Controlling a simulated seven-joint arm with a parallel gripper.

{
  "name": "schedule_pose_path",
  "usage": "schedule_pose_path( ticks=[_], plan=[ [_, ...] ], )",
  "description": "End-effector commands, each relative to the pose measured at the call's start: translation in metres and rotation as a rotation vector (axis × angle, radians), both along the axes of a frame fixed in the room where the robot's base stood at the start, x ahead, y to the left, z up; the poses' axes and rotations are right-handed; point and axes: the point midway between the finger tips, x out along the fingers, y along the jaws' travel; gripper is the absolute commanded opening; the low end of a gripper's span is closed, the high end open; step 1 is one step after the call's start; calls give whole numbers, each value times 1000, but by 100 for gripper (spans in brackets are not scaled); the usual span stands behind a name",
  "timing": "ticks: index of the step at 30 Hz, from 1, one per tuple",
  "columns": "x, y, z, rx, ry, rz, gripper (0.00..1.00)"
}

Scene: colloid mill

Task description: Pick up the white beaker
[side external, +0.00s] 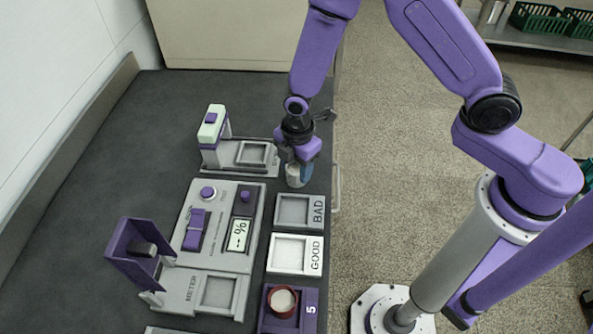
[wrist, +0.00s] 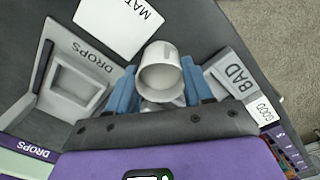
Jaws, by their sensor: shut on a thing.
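The white beaker (wrist: 160,58) is upside-right unclear in tilt, with its round opening facing the wrist camera. It sits between the two blue fingers of my gripper (wrist: 160,75), which are shut on it from both sides. In the side external view my gripper (side external: 298,168) points down at the right edge of the dark bench, just above the BAD tray. The beaker (side external: 292,178) shows there as a pale shape, partly hidden by the fingers. I cannot tell whether it touches the bench.
The BAD tray (side external: 293,223) and GOOD tray (side external: 272,253) lie in front. A purple tray marked 5 (side external: 310,316) holds a red-rimmed dish. The drops station (side external: 267,171) stands left of my gripper, and the meter (side external: 252,259) stands front left. A white MAT label (wrist: 118,24) is near the beaker.

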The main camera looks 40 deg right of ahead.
Motion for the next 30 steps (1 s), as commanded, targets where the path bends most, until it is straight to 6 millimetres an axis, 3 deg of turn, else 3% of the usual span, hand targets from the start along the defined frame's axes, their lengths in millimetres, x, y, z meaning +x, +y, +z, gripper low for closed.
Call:
schedule_pose_path(
  ticks=[8, 14, 26, 30],
  plan=[
    [1, 0, 9, 1, -2, 0, 20],
    [1, 0, 34, 3, -4, 1, 20],
    [-49, -23, 95, 3, -4, 1, 20],
    [-77, -37, 107, 1, -2, 2, 20]
  ],
)
